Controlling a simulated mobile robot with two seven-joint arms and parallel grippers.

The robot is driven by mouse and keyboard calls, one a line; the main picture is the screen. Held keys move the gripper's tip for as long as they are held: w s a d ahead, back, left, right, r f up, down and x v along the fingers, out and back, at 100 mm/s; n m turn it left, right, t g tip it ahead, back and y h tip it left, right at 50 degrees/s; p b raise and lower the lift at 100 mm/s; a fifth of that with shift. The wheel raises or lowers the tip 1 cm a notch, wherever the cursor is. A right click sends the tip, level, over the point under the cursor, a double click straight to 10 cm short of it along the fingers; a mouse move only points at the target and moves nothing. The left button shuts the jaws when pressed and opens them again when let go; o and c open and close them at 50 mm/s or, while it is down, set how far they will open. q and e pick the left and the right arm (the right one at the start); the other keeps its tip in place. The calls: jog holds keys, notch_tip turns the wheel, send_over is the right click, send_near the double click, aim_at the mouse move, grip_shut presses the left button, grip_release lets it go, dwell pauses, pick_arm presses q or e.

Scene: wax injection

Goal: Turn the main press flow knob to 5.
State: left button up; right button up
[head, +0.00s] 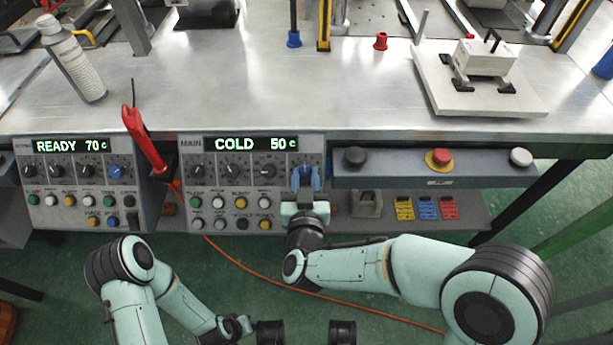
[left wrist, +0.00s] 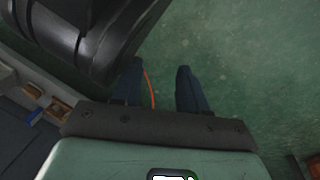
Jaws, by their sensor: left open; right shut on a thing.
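The main press panel (head: 220,172) stands under the table edge, with a lit display (head: 250,144) reading COLD 50 c. It has a row of dark knobs on top and several coloured buttons below. My right gripper (head: 306,176) is shut on the rightmost knob (head: 306,169) of that row. The fingers cover most of this knob, so its pointer setting and label cannot be read. My left gripper (left wrist: 160,70) is open and empty in the left wrist view, with the green floor behind its fingers.
A second panel (head: 70,190) on the left reads READY 70 c. A red-handled tool (head: 145,140) stands between the panels. A bar with push buttons (head: 430,168) runs to the right. An orange cable (head: 250,267) lies below. A spray can (head: 75,65) stands on the metal table (head: 250,90).

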jog(key=m+h, duration=0.1)
jog(key=m, duration=0.1)
jog(key=m+h, duration=0.1)
jog(key=shift+a+m+p, duration=0.2)
jog(key=shift+m+p, duration=0.2)
jog(key=m+g+h+p, duration=0.1)
jog(key=m+h, duration=0.1)
jog(key=m, duration=0.2)
jog(key=shift+a+r, duration=0.1)
pick_arm(q)
jog(key=shift+t, duration=0.6)
jog(key=shift+w+d+r+p, duration=0.1)
jog(key=shift+w+d+r, duration=0.1)
jog(key=shift+w+r, duration=0.45)
jog(key=shift+w+d+r+p, duration=0.15)
jog(key=shift+w+r, duration=0.25)
jog(key=shift+r, duration=0.4)
jog(key=shift+w+d+r+p, duration=0.1)
jog(key=shift+w+d+r, duration=0.1)
jog(key=shift+w+r, duration=0.45)
pick_arm(e)
jog(key=shift+m+g+h, duration=0.4)
jog(key=shift+m+h, duration=0.2)
jog(key=shift+m, duration=0.1)
pick_arm(q)
jog(key=shift+s+r, duration=0.1)
jog(key=shift+s, duration=0.1)
pick_arm(e)
jog(key=o, duration=1)
jog(key=shift+o, duration=0.2)
